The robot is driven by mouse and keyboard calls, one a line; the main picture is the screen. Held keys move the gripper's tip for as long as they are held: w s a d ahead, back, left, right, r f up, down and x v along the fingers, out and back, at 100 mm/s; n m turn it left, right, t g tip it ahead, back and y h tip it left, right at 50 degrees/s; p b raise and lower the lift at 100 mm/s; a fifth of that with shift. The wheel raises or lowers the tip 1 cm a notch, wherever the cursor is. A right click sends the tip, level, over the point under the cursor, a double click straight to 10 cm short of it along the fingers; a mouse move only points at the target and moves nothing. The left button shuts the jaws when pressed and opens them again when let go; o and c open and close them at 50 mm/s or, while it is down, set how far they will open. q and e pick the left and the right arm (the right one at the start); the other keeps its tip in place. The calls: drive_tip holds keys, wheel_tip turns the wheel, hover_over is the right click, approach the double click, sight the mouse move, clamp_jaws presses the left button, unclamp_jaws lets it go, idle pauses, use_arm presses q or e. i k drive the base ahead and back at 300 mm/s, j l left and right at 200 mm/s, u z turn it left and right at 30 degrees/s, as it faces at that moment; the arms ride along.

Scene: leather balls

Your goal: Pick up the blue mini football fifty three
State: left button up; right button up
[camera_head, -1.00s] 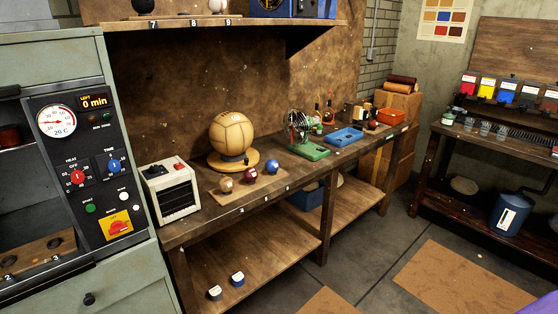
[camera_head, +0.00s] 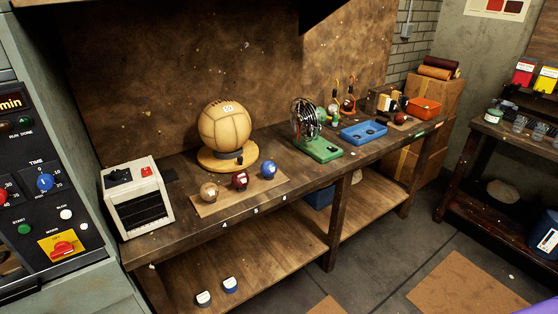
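A small blue ball (camera_head: 268,169) sits on the workbench, at the right end of a row of three small balls on a thin brown board (camera_head: 226,200). A dark red ball (camera_head: 240,180) is in the middle of the row and a tan ball (camera_head: 209,191) at the left. A white patch shows on the blue ball; any number on it is too small to read. Neither of my grippers is in view.
A large tan ball (camera_head: 225,128) on a round wooden stand is behind the row. A white heater-like box (camera_head: 138,203) stands left. A green-based device (camera_head: 318,148) and blue tray (camera_head: 363,132) stand right. The bench's front edge is clear.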

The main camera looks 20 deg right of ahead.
sight(269, 169)
drive_tip(key=i+l, duration=0.2)
drive_tip(key=l, duration=0.15)
drive_tip(key=i+l, duration=0.2)
drive_tip(key=l, duration=0.15)
drive_tip(key=i+l, duration=0.2)
drive_tip(key=l, duration=0.1)
